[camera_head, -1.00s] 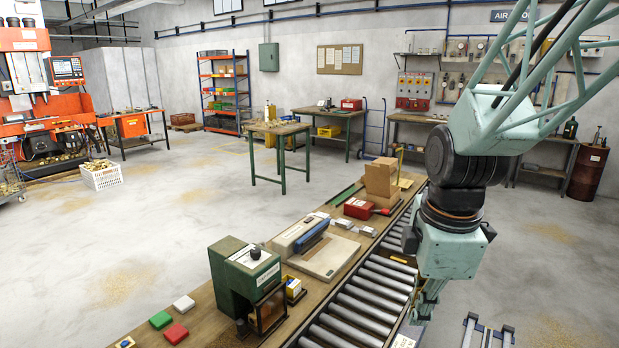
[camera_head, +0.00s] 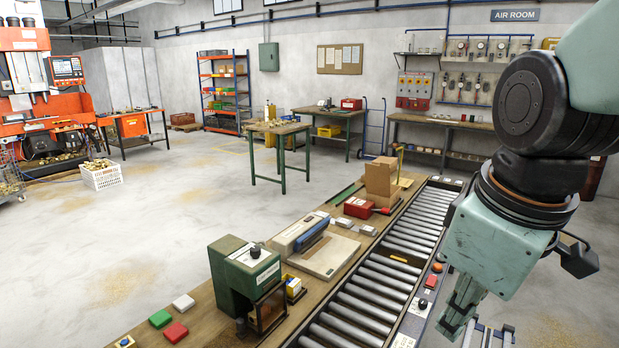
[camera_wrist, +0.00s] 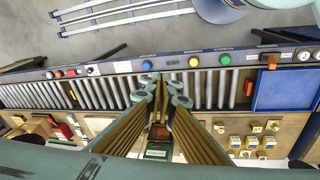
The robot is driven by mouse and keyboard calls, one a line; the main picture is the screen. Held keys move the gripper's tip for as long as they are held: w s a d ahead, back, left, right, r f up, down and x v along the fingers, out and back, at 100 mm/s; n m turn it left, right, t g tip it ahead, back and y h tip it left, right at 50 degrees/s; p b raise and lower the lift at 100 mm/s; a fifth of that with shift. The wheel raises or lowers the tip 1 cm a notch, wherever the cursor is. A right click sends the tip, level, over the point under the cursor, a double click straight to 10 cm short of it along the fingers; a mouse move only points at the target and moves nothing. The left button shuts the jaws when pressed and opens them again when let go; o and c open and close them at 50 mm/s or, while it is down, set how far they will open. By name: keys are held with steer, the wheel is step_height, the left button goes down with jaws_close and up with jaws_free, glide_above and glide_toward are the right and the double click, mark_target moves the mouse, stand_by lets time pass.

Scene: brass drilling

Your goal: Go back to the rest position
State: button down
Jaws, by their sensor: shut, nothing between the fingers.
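My gripper (camera_head: 462,312) hangs at the lower right in the head view, below the pale green wrist housing of my arm. Its fingers point down and are only partly visible there. In the wrist view the gripper (camera_wrist: 160,98) fills the middle, its two long fingers closing toward each other with nothing held. The arm is raised over the right side of the roller conveyor (camera_head: 375,285).
A wooden bench beside the conveyor bears a green machine (camera_head: 245,278), a sealer-like device (camera_head: 318,248), cardboard boxes (camera_head: 381,177) and a red box (camera_head: 358,207). The control rail with coloured buttons (camera_wrist: 147,66) runs along the conveyor. Open floor (camera_head: 130,235) lies left.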

steer(key=s+r+m+t, duration=0.1)
steer(key=s+r+m, duration=0.2)
steer(key=s+m, duration=0.5)
steer(key=shift+s+r, duration=0.3)
steer(key=shift+s, duration=1.25)
steer(key=c, duration=3.4)
jaws_free()
